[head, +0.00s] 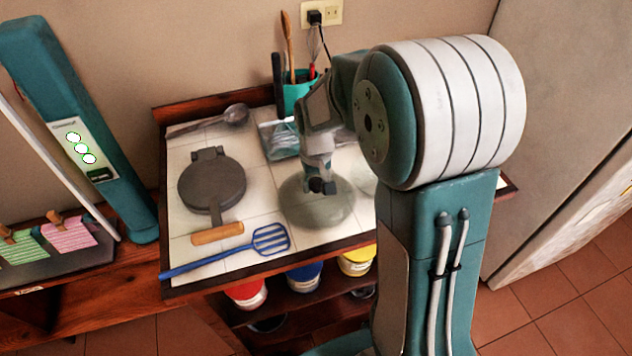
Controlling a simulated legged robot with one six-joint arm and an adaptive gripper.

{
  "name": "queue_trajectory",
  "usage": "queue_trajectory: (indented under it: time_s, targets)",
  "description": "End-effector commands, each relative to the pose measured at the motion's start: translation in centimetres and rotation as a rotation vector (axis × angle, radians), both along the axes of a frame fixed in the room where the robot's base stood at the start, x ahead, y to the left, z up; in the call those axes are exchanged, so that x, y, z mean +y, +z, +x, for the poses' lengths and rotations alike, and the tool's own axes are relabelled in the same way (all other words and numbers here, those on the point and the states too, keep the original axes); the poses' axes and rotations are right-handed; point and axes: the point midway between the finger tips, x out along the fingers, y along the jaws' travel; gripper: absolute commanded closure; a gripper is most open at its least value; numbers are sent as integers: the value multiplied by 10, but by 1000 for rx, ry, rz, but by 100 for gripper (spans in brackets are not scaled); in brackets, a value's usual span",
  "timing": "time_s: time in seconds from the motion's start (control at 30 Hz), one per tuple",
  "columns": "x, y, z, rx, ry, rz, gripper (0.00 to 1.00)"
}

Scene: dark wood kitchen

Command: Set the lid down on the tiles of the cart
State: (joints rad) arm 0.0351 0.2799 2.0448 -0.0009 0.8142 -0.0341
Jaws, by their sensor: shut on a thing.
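My gripper (318,186) points down over the middle of the cart and is shut on the lid (309,211), by its dark knob as far as I can see. The lid is round, grey-green and see-through, and lies level. Its rim looks at or just above the white tiles (258,205) of the cart; I cannot tell whether it touches them. The fingertips hide most of the knob, and my arm hides the right part of the cart top.
A grey press pan (212,183) with a wooden handle and a blue slotted spatula (235,252) lie left of the lid. A ladle (225,117), a clear tray (279,139) and a teal utensil holder (297,95) are behind. Another round, pale thing shows partly right of the lid.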

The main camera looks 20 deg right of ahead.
Motion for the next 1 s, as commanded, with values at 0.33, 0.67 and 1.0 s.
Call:
queue_trajectory:
  time_s: [0.33, 0.67, 1.0]
  targets:
    - [0, -2, 0, 1, 0, 0, 15]
    - [0, 0, 0, 0, 0, 0, 15]
    - [0, 58, 1, -5, 0, 0, 15]
